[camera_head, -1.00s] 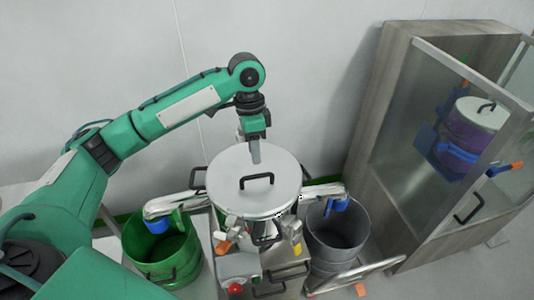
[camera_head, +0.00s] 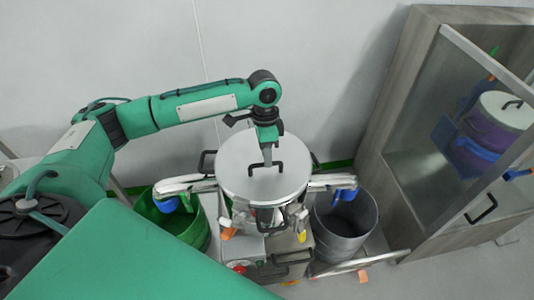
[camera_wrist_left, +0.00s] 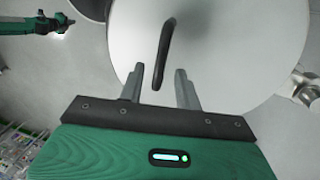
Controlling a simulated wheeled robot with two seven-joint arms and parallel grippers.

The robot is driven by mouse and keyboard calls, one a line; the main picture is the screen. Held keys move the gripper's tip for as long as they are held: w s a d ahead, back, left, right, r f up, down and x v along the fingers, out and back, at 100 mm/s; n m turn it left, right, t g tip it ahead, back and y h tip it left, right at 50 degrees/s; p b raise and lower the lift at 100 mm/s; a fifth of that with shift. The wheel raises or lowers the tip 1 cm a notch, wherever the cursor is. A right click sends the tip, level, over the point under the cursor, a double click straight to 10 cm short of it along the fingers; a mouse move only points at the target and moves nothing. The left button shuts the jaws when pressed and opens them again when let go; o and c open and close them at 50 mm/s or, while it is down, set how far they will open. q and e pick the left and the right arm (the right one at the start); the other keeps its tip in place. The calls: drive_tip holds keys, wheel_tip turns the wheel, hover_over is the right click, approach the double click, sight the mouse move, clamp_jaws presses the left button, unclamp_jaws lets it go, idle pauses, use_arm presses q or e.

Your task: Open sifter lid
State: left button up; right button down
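The sifter lid (camera_head: 245,183) is a round, pale grey metal disc lying flat on top of the sifter, with a black bar handle (camera_head: 266,166) across its middle. The lid also fills much of the left wrist view (camera_wrist_left: 225,60), with the handle (camera_wrist_left: 165,50) there. My left gripper (camera_head: 267,160) points down over the lid at the handle. In the wrist view its two fingers (camera_wrist_left: 172,88) are apart, with the near end of the handle showing between their tips. I cannot tell whether they touch it. My right gripper is not clearly in view.
A green bucket (camera_head: 165,222) stands left of the sifter and a grey metal bucket (camera_head: 345,232) right of it, under the side spouts. A wood-framed glass cabinet (camera_head: 415,110) holding a purple container (camera_head: 490,135) stands at the right. A wall is behind.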

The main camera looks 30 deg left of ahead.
use_arm(q)
drive_tip(key=shift+s+d+f, duration=0.1)
drive_tip(key=shift+f, duration=0.65)
clamp_jaws()
use_arm(e)
drive_tip(key=shift+s+d+r, duration=0.15)
drive_tip(key=shift+s+d, duration=0.05)
drive_tip(key=shift+s, duration=0.45)
